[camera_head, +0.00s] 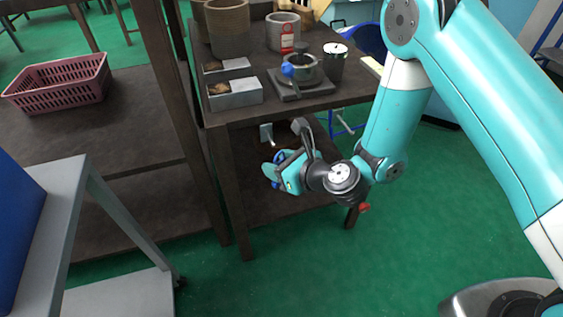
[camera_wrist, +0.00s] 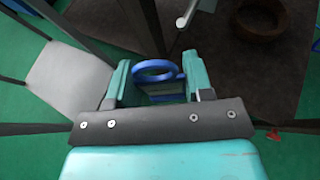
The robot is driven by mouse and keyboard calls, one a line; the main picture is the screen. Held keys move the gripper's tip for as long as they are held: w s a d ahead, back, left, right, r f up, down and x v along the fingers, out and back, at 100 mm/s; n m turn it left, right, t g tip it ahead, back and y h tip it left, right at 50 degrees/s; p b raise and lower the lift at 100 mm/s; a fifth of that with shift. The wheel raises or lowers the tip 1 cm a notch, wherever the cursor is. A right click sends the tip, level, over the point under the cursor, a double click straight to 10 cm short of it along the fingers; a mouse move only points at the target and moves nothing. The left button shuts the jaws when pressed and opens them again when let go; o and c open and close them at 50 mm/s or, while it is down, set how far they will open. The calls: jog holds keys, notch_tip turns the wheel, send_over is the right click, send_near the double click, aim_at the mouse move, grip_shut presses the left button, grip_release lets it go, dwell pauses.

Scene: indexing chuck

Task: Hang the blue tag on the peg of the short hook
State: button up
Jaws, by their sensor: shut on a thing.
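My gripper (camera_head: 281,168) is shut on the blue tag (camera_wrist: 155,70) in front of the dark workbench, below its top. In the wrist view the tag's round blue ring stands up between the two teal fingers (camera_wrist: 158,82), with its body lower between them. In the head view only a bit of blue (camera_head: 277,157) shows at the fingers. A hook with a small pale plate (camera_head: 266,131) and a light peg hangs at the bench's front, just above the gripper. A pale peg (camera_wrist: 186,17) shows beyond the ring in the wrist view, apart from it. I cannot tell the hook's length.
The bench top (camera_head: 235,117) carries grey boxes (camera_head: 234,93), a chuck-like round fixture (camera_head: 301,70) with a blue knob, a dark cup (camera_head: 334,60) and larger pots (camera_head: 228,28). A bench leg (camera_head: 228,190) stands left of the gripper. Green floor (camera_head: 420,240) is open at right.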

jog(key=shift+w+a+p, duration=0.15)
jog(key=shift+w+p, duration=0.3)
jog(key=shift+w, duration=0.1)
jog(key=shift+w+a+p, duration=0.15)
jog(key=shift+w+p, duration=0.3)
jog(key=shift+w, duration=0.1)
jog(key=shift+w+a+f+p, duration=0.1)
jog(key=shift+w+a+p, duration=0.1)
jog(key=shift+w, duration=0.45)
jog(key=shift+w+a+f+p, duration=0.1)
jog(key=shift+w+a+p, duration=0.1)
jog(key=shift+w, duration=0.5)
jog(key=shift+w+a+f+p, duration=0.1)
jog(key=shift+w+a+p, duration=0.1)
jog(key=shift+w, duration=0.45)
jog(key=shift+w+f, duration=0.15)
jog(key=shift+w, duration=0.2)
jog(key=shift+f, duration=0.2)
